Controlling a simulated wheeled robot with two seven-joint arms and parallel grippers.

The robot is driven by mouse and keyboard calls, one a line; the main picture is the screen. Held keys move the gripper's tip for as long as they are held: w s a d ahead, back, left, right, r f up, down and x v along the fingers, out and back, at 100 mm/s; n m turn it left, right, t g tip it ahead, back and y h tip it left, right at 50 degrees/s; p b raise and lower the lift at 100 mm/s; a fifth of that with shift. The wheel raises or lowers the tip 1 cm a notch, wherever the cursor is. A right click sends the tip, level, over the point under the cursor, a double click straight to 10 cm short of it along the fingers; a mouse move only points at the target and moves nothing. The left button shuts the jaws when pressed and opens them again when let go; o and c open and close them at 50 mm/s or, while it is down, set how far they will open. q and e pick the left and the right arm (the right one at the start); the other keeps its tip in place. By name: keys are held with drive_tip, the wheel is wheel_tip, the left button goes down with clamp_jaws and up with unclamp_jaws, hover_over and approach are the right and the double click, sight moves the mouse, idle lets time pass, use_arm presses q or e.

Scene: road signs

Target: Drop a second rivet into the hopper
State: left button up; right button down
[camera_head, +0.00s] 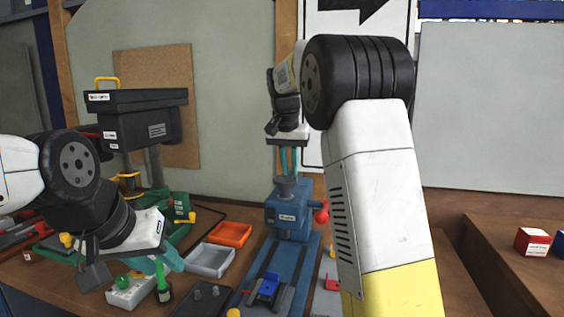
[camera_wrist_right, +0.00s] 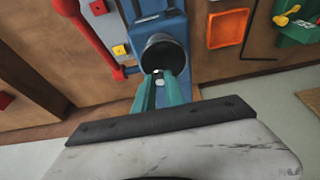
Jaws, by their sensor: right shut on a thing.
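The hopper (camera_head: 291,187) is a dark round cup on top of a blue machine (camera_head: 287,217); in the right wrist view its dark mouth (camera_wrist_right: 163,50) faces me. My right gripper (camera_head: 289,162) points down just above the hopper. In the right wrist view its teal fingers (camera_wrist_right: 160,84) are at the hopper's near rim, shut on a small pale rivet (camera_wrist_right: 158,77), mostly hidden between the tips. My left gripper (camera_head: 160,266) hangs low at the left, above a white block and a green-handled item; I cannot tell how far apart its fingers are.
A red-knobbed lever (camera_head: 321,215) sticks out to the right of the machine. A grey tray (camera_head: 209,260) and an orange tray (camera_head: 230,234) lie to its left. A blue part (camera_head: 268,287) sits on the machine's base. A red box (camera_head: 532,241) stands at the far right.

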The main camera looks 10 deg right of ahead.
drive_tip(key=c, duration=1.3)
unclamp_jaws()
drive_tip(key=shift+r, duration=0.15)
drive_tip(key=v, duration=0.7)
drive_tip(key=shift+s+r, duration=0.15)
drive_tip(key=shift+r, duration=0.1)
